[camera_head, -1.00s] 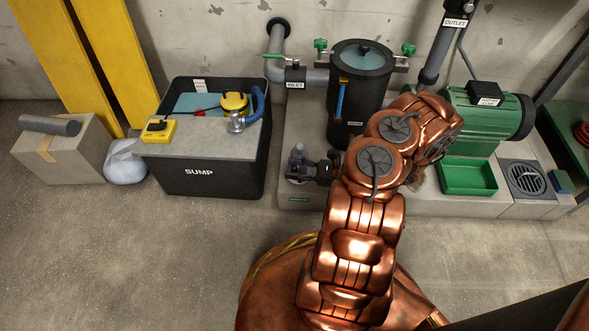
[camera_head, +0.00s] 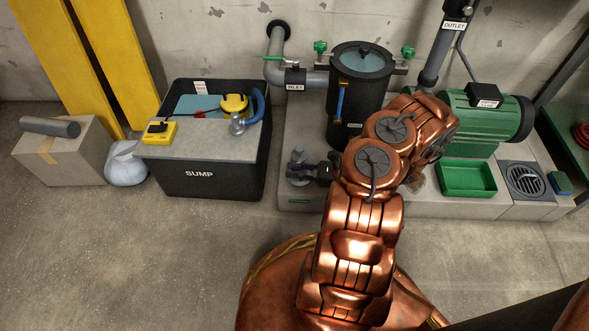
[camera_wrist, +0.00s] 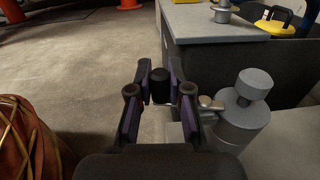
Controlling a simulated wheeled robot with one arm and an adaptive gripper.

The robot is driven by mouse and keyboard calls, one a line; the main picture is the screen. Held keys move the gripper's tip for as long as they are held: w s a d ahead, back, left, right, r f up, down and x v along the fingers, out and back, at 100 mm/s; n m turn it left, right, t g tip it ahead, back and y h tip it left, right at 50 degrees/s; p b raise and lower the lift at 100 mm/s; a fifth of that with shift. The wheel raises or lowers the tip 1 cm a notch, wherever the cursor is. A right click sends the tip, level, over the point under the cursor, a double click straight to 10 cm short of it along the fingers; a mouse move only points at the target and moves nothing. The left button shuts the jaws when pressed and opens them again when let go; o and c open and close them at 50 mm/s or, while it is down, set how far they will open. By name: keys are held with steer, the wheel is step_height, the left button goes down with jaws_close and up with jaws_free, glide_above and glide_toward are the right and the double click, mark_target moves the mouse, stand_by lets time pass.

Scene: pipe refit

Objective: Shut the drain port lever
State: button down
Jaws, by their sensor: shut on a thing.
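The drain port is a stubby grey fitting (camera_wrist: 240,110) with a round cap, at the right of my fingers in the wrist view. In the head view it stands (camera_head: 298,165) at the left end of the pale plinth. A small brassy lever root (camera_wrist: 208,103) shows on its side. The lever's black grip (camera_wrist: 160,86) sits between the fingertips of my gripper (camera_wrist: 159,88), which are shut on it. The lever between root and grip is mostly hidden by the right finger. In the head view my gripper (camera_head: 326,171) is small and dark, just right of the port.
The black sump tank (camera_head: 210,183) stands left of the plinth and also shows in the wrist view (camera_wrist: 190,70). The black strainer vessel (camera_head: 352,105) is behind my gripper. A green tray (camera_head: 467,180) lies to the right. The floor in front is clear.

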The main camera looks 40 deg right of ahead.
steer(key=shift+s+d+n+g+y+p, duration=0.2)
steer(key=shift+n+g+y+p, duration=0.45)
steer(key=shift+g, duration=0.15)
steer(key=shift+s+d+n+g+y+p, duration=0.2)
steer(key=shift+n+g+y+p, duration=0.4)
steer(key=shift+g, duration=0.2)
steer(key=c, duration=1.1)
jaws_free()
steer(key=shift+v, duration=6.05)
steer(key=shift+w, duration=0.1)
